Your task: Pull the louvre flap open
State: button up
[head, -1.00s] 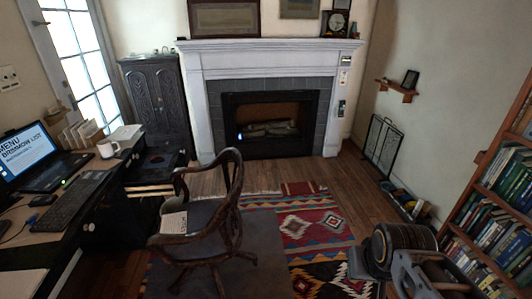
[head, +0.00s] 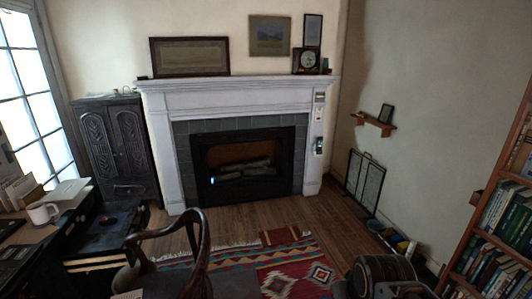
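I cannot make out a louvre flap for certain. Small fittings sit one above another on the right pillar of the white fireplace surround: a grey one at the top (head: 319,98), a pale plate below it (head: 319,115), and a dark and light one lower down (head: 319,146). They are too small to tell slats or whether any is open. A dark ringed cylinder with a grey link, apparently part of my arm, shows at the bottom right. My gripper's fingertips are not visible, and nothing of mine touches the fittings.
A chair (head: 203,240) stands at the lower left by the desk, on a patterned rug (head: 285,262). A bookcase (head: 468,262) is at the right edge. A framed screen (head: 365,181) leans by the right wall, below a small shelf (head: 374,124). Bare wooden floor lies before the fireplace.

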aim_at(242, 192)
jog(key=u, duration=0.05)
jog(key=i, duration=2.25)
jog(key=u, duration=0.45)
jog(key=i, duration=2.2)
jog(key=u, duration=0.25)
jog(key=i, duration=0.8)
jog(key=u, duration=0.15)
